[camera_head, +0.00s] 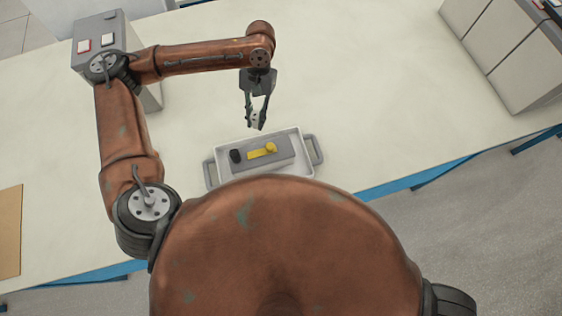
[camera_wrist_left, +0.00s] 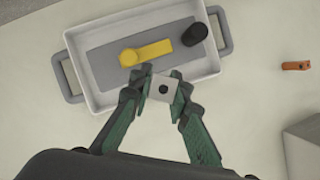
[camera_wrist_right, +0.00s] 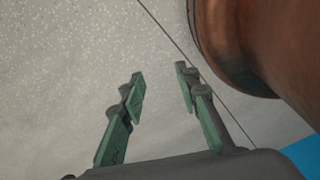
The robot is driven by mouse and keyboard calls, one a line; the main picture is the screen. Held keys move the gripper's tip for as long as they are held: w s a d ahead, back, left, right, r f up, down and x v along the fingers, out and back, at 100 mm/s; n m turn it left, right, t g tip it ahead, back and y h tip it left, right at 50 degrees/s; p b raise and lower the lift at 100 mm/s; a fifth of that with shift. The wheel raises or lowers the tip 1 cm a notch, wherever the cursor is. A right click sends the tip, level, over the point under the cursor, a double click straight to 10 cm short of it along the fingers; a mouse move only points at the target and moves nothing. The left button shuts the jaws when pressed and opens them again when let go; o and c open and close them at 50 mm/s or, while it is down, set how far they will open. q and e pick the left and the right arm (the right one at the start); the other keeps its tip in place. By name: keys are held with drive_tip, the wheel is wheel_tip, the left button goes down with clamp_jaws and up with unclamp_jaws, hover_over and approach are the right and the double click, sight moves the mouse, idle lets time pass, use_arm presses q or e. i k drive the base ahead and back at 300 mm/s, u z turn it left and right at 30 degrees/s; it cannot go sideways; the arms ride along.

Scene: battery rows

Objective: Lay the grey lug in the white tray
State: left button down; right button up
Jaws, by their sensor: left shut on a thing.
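My left gripper (camera_head: 257,124) is shut on the grey lug, a small pale square piece with a dark hole, held between the fingertips in the left wrist view (camera_wrist_left: 162,88). The white tray (camera_head: 302,142) with grey side handles stands on the table. In the head view the gripper and lug are just beyond the tray's far rim; in the left wrist view the lug overlaps the rim (camera_wrist_left: 92,98). The tray holds a grey slab (camera_head: 283,159) with a yellow lever-like piece (camera_head: 262,152) and a black knob (camera_head: 235,156). My right gripper (camera_wrist_right: 161,84) is open and empty.
A grey box with buttons (camera_head: 113,25) stands at the back left. Pale cabinets (camera_head: 500,45) stand at the far right. A small orange thing (camera_wrist_left: 296,65) lies on the table. The table right of the tray is clear. The right gripper is over speckled floor.

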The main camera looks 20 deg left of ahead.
sight(297, 171)
drive_tip(key=z, duration=1.9)
drive_tip(key=k, duration=1.2)
drive_tip(key=z, duration=0.2)
